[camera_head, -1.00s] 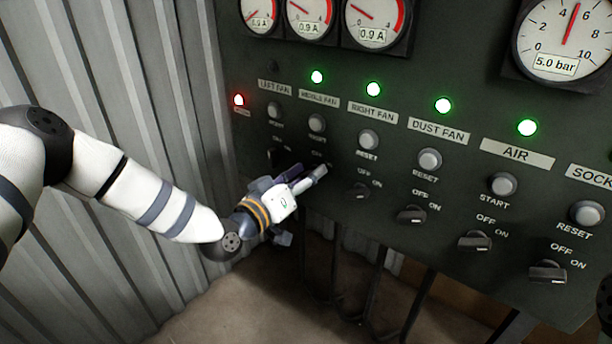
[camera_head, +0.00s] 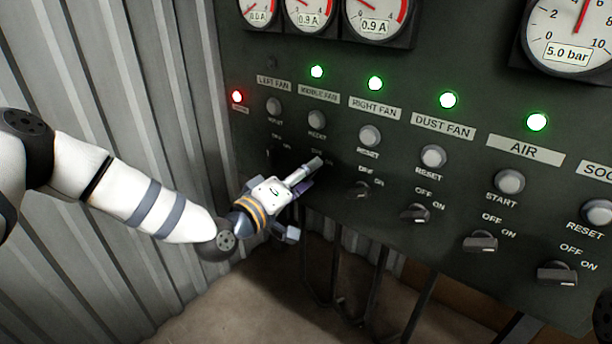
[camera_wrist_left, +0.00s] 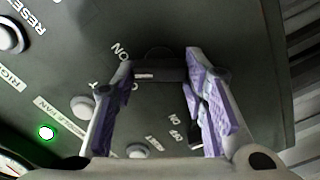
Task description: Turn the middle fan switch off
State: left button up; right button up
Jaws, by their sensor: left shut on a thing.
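The middle fan switch (camera_wrist_left: 158,72) is a dark knob that shows between the fingers in the left wrist view. My left gripper (camera_wrist_left: 160,70) is shut on it, with one purple-padded finger on each side. In the head view my left gripper (camera_head: 312,170) reaches the panel from the lower left, and its fingers hide the switch there. The middle fan label (camera_head: 317,94) is above it, with a grey reset button (camera_head: 317,120) between them. The middle fan lamp (camera_head: 317,72) is lit green. My right gripper is not in view.
The dark panel (camera_head: 470,80) carries a right fan switch (camera_head: 361,190), dust fan switch (camera_head: 414,212) and air switch (camera_head: 480,241) to the right. A corrugated wall (camera_head: 70,90) stands close on the left.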

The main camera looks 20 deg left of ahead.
pick_arm(q)
jog(key=shift+f+n+b, duration=0.15)
jog(key=shift+n+b, duration=0.35)
jog(key=shift+n, duration=1.05)
jog(key=shift+f+n+b, duration=0.1)
jog(key=shift+n+b, duration=0.4)
jog(key=shift+n, duration=1.05)
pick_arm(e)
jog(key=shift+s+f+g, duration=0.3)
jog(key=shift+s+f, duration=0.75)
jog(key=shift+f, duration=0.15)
pick_arm(q)
jog(key=o, duration=1.2)
jog(key=shift+c, duration=0.2)
jog(key=shift+r, duration=0.1)
jog(key=shift+s, duration=0.1)
jog(key=v, duration=1.2)
